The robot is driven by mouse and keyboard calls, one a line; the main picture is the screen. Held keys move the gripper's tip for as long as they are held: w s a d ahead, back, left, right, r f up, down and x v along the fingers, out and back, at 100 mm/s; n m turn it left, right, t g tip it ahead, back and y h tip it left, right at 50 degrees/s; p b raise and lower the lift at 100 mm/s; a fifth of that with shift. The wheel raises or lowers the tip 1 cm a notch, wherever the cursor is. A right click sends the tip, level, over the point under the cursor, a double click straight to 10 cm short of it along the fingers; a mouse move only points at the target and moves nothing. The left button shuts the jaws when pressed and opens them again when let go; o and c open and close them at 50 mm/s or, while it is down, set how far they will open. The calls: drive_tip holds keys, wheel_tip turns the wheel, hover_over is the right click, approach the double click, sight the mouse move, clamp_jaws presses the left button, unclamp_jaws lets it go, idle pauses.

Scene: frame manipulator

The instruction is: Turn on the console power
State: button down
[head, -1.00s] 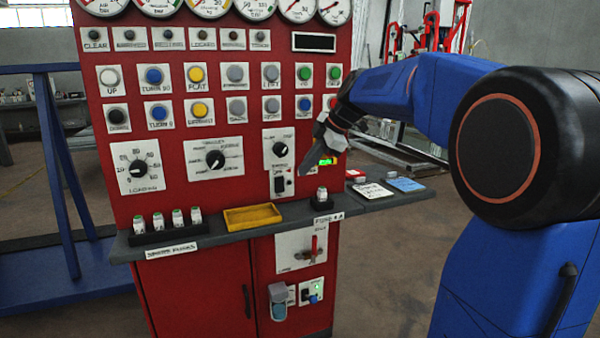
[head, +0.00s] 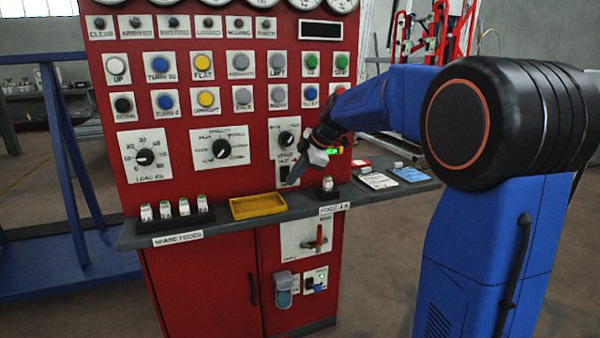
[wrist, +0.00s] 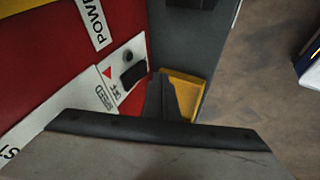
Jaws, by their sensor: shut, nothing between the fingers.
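The red console (head: 262,225) stands in front of me. A white switch plate with a black switch (head: 285,171) sits below the lower right knob plate. In the wrist view, the black switch (wrist: 132,75) is on its white plate with a red triangle, and a white label reading "POWE…" (wrist: 95,20) is on the red panel nearby. My gripper (head: 292,181) is shut and empty, its tip beside the switch plate and partly covering it. In the wrist view, the shut fingers (wrist: 160,98) point just beside the switch. I cannot tell whether they touch it, or which way the switch is set.
A grey ledge (head: 225,226) juts out below the panel. It carries a yellow tray (head: 257,207), several white-topped fuses (head: 165,210) in a black holder and a single fuse (head: 327,185). Cards (head: 378,181) lie at the right end. A blue frame (head: 60,160) stands left.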

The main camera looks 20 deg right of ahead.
sight(285, 174)
drive_tip(key=shift+w+f, duration=0.15)
drive_tip(key=shift+w, duration=0.95)
drive_tip(key=shift+w+f, duration=0.2)
drive_tip(key=shift+w, duration=0.05)
drive_tip(key=shift+r, duration=0.2)
